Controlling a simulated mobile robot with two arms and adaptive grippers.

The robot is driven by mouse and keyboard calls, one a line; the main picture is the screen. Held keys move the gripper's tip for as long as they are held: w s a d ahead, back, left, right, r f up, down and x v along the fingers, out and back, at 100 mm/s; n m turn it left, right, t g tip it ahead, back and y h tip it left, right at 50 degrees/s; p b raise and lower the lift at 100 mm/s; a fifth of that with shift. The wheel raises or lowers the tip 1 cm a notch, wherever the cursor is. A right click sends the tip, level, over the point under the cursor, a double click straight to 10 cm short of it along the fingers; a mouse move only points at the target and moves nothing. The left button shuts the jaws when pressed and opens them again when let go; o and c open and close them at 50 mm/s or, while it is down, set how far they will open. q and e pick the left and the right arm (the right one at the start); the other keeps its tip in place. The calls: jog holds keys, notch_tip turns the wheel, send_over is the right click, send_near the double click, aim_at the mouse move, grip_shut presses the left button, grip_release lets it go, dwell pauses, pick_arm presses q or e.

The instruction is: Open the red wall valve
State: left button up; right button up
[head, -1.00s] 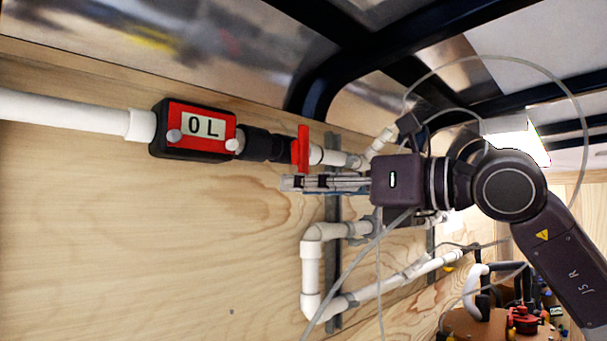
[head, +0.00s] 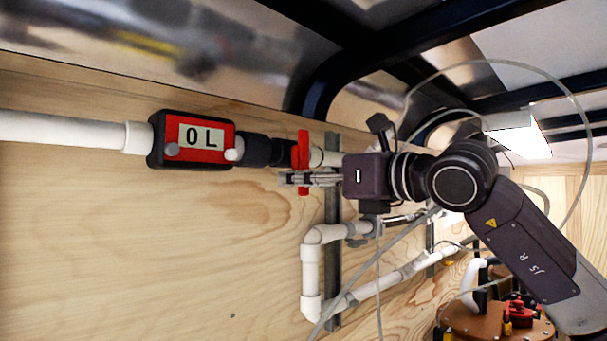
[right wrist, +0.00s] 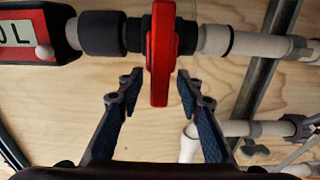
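The red wall valve handle (head: 303,152) sits on the white pipe on the wooden wall, just right of the meter. In the head view it stands upright, across the pipe. My right gripper (head: 290,179) is at its lower part. In the right wrist view the red handle (right wrist: 161,55) points toward me, and its end lies between the two open fingers of my right gripper (right wrist: 158,85). A gap shows on both sides, so the fingers do not appear to touch it. My left gripper is not in view.
A red and black meter (head: 193,140) reading "0 L" is left of the valve. White pipes (head: 311,270) run below and right, near a grey metal strut (head: 333,225). A brown-topped drum (head: 490,322) stands at lower right.

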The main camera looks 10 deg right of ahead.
aim_at(268, 149)
grip_shut()
dwell(0.5)
jog(key=shift+s+a+f+m+b, duration=0.25)
jog(key=shift+m+b, duration=0.25)
jog(key=shift+b, duration=0.5)
jog(key=a+r+m+b, duration=0.1)
jog(key=m+b, duration=0.2)
jog(key=m, duration=0.2)
jog(key=s+a+r+m+b, duration=0.1)
jog(key=r+m+b, duration=0.1)
jog(key=m+b, duration=0.1)
jog(key=s+a+r+m+b, duration=0.1)
jog(key=m+b, duration=0.2)
jog(key=m, duration=0.3)
jog(key=shift+s+a+r+m+b, duration=0.1)
jog(key=shift+a+r+m+b, duration=0.15)
jog(key=shift+a+m+b, duration=0.05)
jog(key=shift+r+m, duration=0.45)
jog(key=shift+m, duration=0.65)
jog(key=shift+r, duration=0.1)
